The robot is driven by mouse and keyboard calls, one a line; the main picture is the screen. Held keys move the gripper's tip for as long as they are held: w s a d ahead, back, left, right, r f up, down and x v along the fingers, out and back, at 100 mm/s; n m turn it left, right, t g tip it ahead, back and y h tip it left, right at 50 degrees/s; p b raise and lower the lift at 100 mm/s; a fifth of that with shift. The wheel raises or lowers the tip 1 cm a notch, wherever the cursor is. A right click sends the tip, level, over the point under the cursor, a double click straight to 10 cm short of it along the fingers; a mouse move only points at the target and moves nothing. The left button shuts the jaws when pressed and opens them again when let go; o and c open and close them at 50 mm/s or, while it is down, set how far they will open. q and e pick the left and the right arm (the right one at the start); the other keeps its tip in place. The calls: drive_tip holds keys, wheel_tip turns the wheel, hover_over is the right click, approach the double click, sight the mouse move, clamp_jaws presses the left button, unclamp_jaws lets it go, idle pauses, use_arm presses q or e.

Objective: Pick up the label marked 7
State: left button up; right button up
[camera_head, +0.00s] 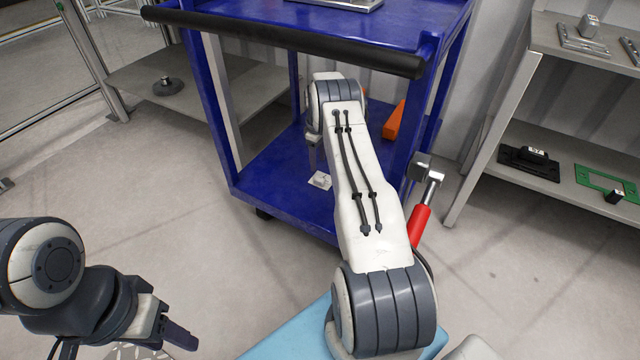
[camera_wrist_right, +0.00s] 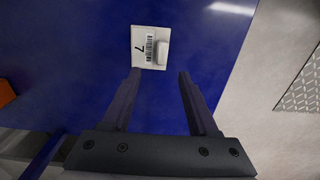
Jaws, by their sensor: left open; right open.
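The label marked 7 (camera_wrist_right: 149,47) is a small white card with a barcode and a raised white block on it. It lies on the lower shelf of the blue cart, and it also shows in the head view (camera_head: 320,180). My right gripper (camera_wrist_right: 158,75) is open above the shelf. In the wrist view its fingertips point toward the label, just short of it, with nothing between them. My left gripper (camera_head: 180,338) is at the lower left, away from the cart, over the floor.
The blue cart's lower shelf (camera_head: 275,168) is mostly clear around the label. An orange object (camera_head: 395,122) lies at its back right. The cart's posts and upper deck with a black handle (camera_head: 290,40) enclose my right arm. A red-handled hammer (camera_head: 420,215) is beside the cart.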

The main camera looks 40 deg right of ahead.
sight(318, 178)
wheel_tip(318, 178, down, 4)
drive_tip(key=shift+a+r+b, duration=0.1)
drive_tip(key=shift+r+b, duration=0.05)
drive_tip(key=shift+b, duration=0.4)
wheel_tip(318, 178, down, 5)
drive_tip(key=b, duration=0.2)
drive_tip(key=shift+s+b, duration=0.15)
drive_tip(key=shift+b, duration=0.25)
drive_tip(key=shift+r, duration=0.1)
clamp_jaws()
